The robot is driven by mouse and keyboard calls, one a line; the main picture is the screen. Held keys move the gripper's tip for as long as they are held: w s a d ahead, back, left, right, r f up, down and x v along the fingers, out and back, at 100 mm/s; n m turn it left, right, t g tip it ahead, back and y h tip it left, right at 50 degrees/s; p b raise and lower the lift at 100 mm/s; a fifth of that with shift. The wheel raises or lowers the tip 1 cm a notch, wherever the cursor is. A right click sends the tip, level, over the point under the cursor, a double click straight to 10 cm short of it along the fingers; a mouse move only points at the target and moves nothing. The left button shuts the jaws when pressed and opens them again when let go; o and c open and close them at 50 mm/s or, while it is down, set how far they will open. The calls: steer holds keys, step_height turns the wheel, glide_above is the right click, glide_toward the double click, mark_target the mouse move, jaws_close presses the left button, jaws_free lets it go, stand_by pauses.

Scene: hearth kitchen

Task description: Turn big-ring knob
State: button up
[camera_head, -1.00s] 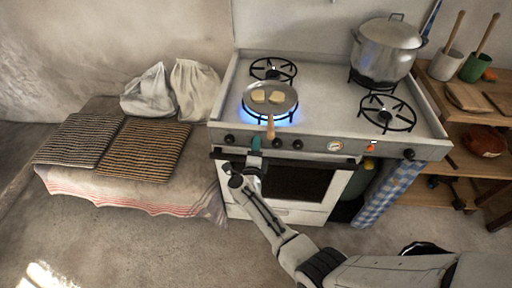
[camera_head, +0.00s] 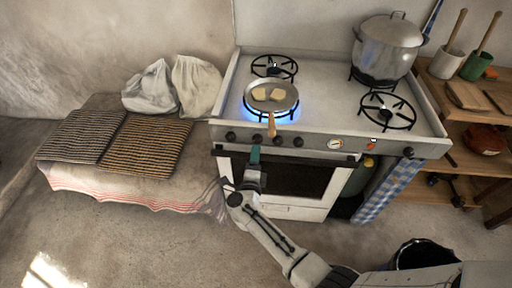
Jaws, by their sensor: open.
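A row of dark round knobs runs along the front panel of the white stove; I cannot tell which one is the big-ring knob. The leftmost knob (camera_head: 231,136) is clear of my gripper. The second knob (camera_head: 257,138) shows just above my gripper's tips. Two more knobs, a third (camera_head: 278,141) and a fourth (camera_head: 298,141), are to its right. My gripper (camera_head: 255,152), with teal fingers, is open and empty just below and in front of the second knob; contact cannot be told. Blue flame (camera_head: 291,115) burns under the frying pan (camera_head: 263,104) on the front left burner.
The pan holds pale pieces and its wooden handle (camera_head: 272,127) juts over the front edge above the knobs. A large steel pot (camera_head: 388,48) stands at the back right. The oven handle (camera_head: 310,160) runs below the panel. A cloth-covered bench (camera_head: 120,190) is on the left.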

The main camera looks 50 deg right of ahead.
steer(key=shift+v, duration=2.3)
steer(key=w+a+r+n+t+y, duration=0.45)
steer(key=a+n+t+y, duration=0.25)
steer(key=n+y, duration=0.3)
steer(key=s+a+n+g+y, duration=0.35)
steer(key=a+n+y, duration=0.45)
steer(key=n, duration=0.4)
steer(key=s+d+n+g+h, duration=0.2)
steer(key=s+g, duration=0.4)
steer(key=s, duration=0.8)
steer(key=s+d+n+g+h, duration=0.2)
steer(key=s+d+n+g, duration=0.2)
steer(key=s, duration=1.1)
steer(key=g, duration=0.3)
steer(key=shift+d+n, duration=0.2)
steer(key=shift+n, duration=0.2)
